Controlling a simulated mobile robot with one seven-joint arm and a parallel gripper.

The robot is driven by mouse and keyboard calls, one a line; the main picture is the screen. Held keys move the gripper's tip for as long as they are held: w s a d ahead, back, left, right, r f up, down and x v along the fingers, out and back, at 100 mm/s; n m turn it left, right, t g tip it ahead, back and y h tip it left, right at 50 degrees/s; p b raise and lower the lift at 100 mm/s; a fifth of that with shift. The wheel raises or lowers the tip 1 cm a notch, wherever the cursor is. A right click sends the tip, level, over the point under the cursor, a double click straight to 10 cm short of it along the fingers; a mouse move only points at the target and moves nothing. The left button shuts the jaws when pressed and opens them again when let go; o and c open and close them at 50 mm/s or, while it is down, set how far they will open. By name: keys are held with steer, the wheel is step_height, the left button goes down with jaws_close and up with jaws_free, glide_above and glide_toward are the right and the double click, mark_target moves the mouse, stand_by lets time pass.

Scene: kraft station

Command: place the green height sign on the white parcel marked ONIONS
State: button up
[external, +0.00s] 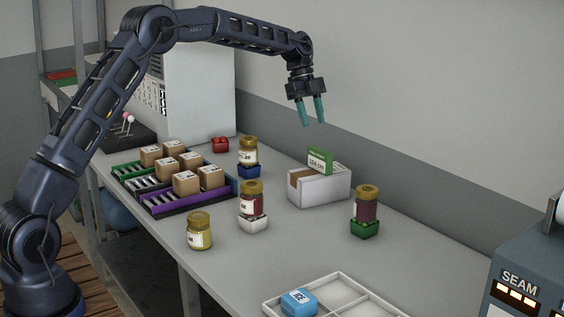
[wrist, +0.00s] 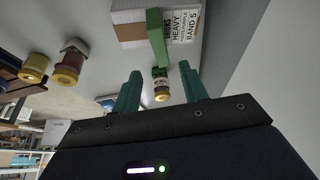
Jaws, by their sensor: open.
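The green height sign (external: 320,160) has a white face with print and stands upright on the white parcel (external: 325,190), which has a brown patch on its top. In the wrist view the sign (wrist: 157,37) shows as a thin green block against the white parcel (wrist: 129,31) and its printed label reading HEAVY and BAND 5. The word ONIONS cannot be read for sure. My gripper (external: 314,123) hangs above the sign, apart from it, with nothing between its teal fingers. In the wrist view my gripper (wrist: 158,68) is open.
A jar on a green base (external: 365,212) stands right of the parcel. Jars (external: 252,200) and a rack of brown boxes (external: 172,182) stand to its left. A white tray (external: 345,290) with a blue block (external: 298,303) lies in front. The wall is behind.

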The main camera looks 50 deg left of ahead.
steer(key=s+d+r+n+t+y, duration=0.1)
steer(key=s+d+r+n, duration=0.2)
steer(key=s+r, duration=0.5)
steer(key=s+d+r+n+y, duration=0.1)
steer(key=s+d+r+n, duration=0.25)
steer(key=s, duration=0.75)
steer(key=s+d+r+n+t+y, duration=0.1)
steer(key=s+d+r+n, duration=0.1)
steer(key=s+r, duration=0.65)
steer(key=s+f+n+t, duration=0.1)
steer(key=s+f+n, duration=0.2)
steer(key=s, duration=0.8)
steer(key=s+d+f+n+y, duration=0.1)
steer(key=s+f+n, duration=0.2)
steer(key=s, duration=0.9)
steer(key=s+f+n+t, duration=0.1)
steer(key=s+f+n, duration=0.2)
steer(key=s, duration=0.8)
steer(key=shift+s+d+f+t, duration=0.3)
steer(key=shift+d+f, duration=0.05)
steer(key=shift+f, duration=0.4)
steer(key=shift+n, duration=0.25)
